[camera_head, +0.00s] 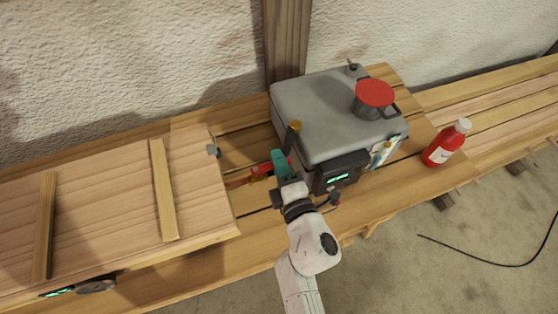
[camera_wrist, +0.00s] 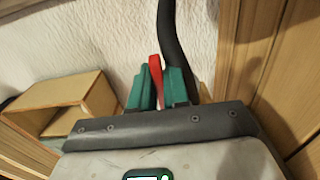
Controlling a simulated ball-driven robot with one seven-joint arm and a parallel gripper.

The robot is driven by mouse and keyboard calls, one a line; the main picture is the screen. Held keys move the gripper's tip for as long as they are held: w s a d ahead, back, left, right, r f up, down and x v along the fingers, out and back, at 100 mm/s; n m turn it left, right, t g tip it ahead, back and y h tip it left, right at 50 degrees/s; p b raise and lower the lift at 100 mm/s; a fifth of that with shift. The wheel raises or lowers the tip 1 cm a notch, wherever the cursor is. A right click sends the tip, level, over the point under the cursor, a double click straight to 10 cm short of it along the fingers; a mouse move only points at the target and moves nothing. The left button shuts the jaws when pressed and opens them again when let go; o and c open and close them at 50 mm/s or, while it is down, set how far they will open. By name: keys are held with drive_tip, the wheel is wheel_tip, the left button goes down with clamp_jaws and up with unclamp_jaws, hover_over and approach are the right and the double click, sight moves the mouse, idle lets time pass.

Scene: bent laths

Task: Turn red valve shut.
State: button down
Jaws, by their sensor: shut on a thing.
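The red valve handle (camera_head: 261,168) shows in the head view just left of the teal fingers, low beside the grey box. In the wrist view it is an upright red strip (camera_wrist: 156,72) between the two teal fingers. My gripper (camera_head: 280,160) is shut on it; the fingers also show in the wrist view (camera_wrist: 159,78). The fingers hide part of the handle, and the valve body is mostly hidden, so I cannot tell how far it is turned.
A grey box (camera_head: 320,105) bearing a red-topped pot (camera_head: 374,92) stands right of my gripper. A red bottle (camera_head: 444,145) is farther right. A wooden panel (camera_head: 105,205) lies left. A dark hose (camera_wrist: 168,35) rises close behind the fingers.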

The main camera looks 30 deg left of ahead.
drive_tip(key=shift+s+d+f+t+b, duration=0.1)
drive_tip(key=shift+f+t+b, duration=0.2)
drive_tip(key=shift+b, duration=0.7)
drive_tip(key=m+h+b, duration=0.1)
drive_tip(key=b, duration=0.1)
drive_tip(key=shift+s+f+t+b, duration=0.1)
drive_tip(key=shift+f+t+b, duration=0.05)
drive_tip(key=shift+t+b, duration=0.2)
drive_tip(key=shift+s+d+r+m+t+h+b, duration=0.1)
drive_tip(key=shift+s+d+m+t+h+b, duration=0.3)
drive_tip(key=shift+m+t+h+b, duration=1.35)
drive_tip(key=shift+s+d+r+m+g+h+b, duration=0.15)
drive_tip(key=shift+s+m+h+b, duration=0.65)
drive_tip(key=shift+b, duration=2)
drive_tip(key=shift+s+d+r+m+t+h+b, duration=0.1)
drive_tip(key=shift+d+m+t+h+b, duration=0.5)
drive_tip(key=shift+h+b, duration=1.45)
drive_tip(key=shift+a+t, duration=0.25)
drive_tip(key=shift+t, duration=0.1)
drive_tip(key=c, duration=1.2)
unclamp_jaws()
drive_tip(key=shift+r, duration=0.1)
